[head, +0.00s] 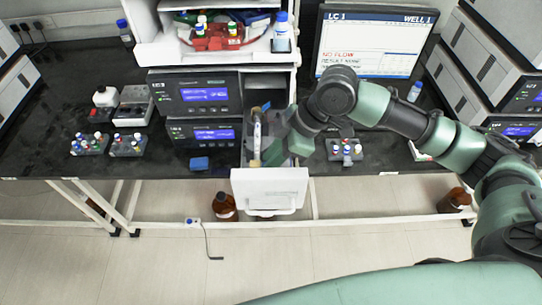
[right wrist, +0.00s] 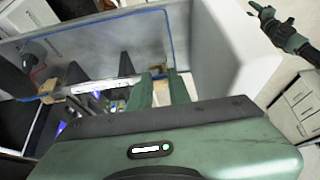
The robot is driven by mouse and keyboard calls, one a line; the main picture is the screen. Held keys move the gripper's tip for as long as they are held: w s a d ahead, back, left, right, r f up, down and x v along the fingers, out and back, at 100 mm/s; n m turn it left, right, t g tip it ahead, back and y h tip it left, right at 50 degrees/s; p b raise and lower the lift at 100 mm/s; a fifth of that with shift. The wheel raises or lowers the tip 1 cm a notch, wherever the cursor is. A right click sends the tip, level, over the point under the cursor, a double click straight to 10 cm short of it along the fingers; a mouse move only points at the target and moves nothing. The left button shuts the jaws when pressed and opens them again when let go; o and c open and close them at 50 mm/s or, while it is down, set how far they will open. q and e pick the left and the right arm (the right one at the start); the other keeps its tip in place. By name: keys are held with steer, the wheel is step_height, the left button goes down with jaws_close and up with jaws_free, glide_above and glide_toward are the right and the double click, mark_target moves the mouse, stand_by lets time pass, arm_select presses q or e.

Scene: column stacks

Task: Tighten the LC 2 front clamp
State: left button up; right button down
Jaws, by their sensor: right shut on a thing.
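The white oven door (head: 270,188) of an LC unit hangs open at the front of the bench. Inside the open compartment stands a pale column (head: 257,135) with a tan clamp (head: 255,163) at its near end. My right gripper (head: 285,147) reaches in beside the column from the right. In the right wrist view the column (right wrist: 105,85) lies across the compartment, and my green right fingers (right wrist: 162,88) are closed around a small tan clamp part (right wrist: 157,71), partly hidden. My left gripper (right wrist: 262,12) is small at the top right there; its jaws are unclear.
A monitor (head: 375,42) labelled LC 1 stands behind my right arm. Vial racks (head: 345,150) sit right of the compartment, others (head: 90,144) at left. Stacked modules with blue displays (head: 205,95) border the compartment's left. Brown bottles (head: 224,206) stand on the floor below.

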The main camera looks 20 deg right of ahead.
steer(key=shift+s+f, duration=0.1)
steer(key=shift+f, duration=0.1)
steer(key=c, duration=1.3)
jaws_free()
steer(key=shift+d, duration=0.15)
steer(key=shift+r, duration=0.15)
steer(key=shift+d+r, duration=0.15)
steer(key=shift+r, duration=0.1)
steer(key=b+v, duration=0.1)
steer(key=v, duration=0.6)
steer(key=shift+b, duration=0.35)
